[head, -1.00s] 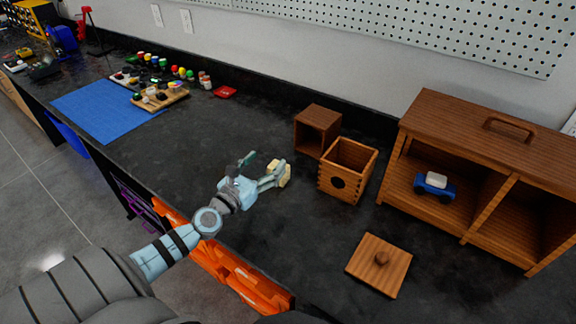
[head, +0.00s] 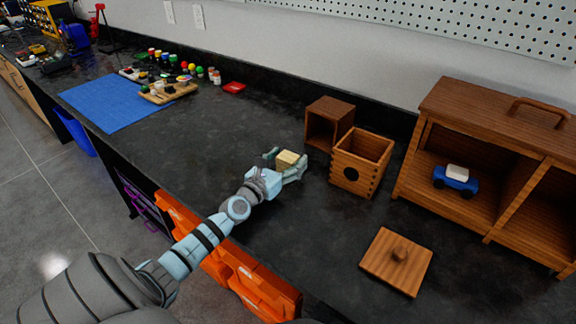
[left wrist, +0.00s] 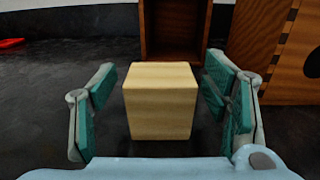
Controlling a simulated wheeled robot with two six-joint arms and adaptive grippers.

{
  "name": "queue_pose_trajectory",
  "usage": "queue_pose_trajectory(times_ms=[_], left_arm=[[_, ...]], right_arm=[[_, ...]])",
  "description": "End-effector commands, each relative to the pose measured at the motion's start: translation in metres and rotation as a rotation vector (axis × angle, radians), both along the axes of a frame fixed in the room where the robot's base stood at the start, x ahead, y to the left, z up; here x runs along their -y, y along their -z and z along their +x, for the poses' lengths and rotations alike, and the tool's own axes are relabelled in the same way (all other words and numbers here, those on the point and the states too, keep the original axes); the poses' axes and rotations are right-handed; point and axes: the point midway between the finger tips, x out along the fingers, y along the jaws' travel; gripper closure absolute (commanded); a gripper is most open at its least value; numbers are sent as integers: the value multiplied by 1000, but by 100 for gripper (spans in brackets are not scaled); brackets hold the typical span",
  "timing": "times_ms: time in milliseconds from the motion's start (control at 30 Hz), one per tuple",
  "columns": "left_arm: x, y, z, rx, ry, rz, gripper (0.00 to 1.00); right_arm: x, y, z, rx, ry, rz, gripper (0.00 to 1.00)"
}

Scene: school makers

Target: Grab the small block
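The small block (head: 288,159) is a pale wooden cube on the dark countertop. My left gripper (head: 286,164) is open around it. In the left wrist view the block (left wrist: 161,101) stands between the two teal-padded fingers of the left gripper (left wrist: 162,105). A gap shows on each side, wider on the left, and neither finger appears to touch it. My right gripper is not in view.
An open dark wooden box (head: 328,123) stands just behind the block. A lighter box with a round hole (head: 359,163) stands to its right. A knobbed lid (head: 396,262) lies in front. A wooden shelf unit (head: 492,120) holding a blue toy car (head: 455,180) is at right.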

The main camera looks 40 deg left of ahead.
Motion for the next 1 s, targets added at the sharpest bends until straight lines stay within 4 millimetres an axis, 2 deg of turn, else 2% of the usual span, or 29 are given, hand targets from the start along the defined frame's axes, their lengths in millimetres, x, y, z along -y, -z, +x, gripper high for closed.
queue_pose_trajectory(times_ms=[33, 300, 533, 633, 767, 1000], left_arm=[[0, 0, 0, 0, 0, 0, 39], [0, 0, 0, 0, 0, 0, 82], [0, -1, -1, 0, 0, 0, 83], [0, -10, -1, 0, 0, -1, 83], [0, -35, -1, 1, 0, -2, 83], [0, -94, 0, 1, -1, 0, 83]], right_arm=[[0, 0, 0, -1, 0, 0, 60], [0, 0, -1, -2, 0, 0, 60], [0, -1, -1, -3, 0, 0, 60], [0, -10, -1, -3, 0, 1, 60], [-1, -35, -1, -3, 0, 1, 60], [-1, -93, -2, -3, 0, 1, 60]])
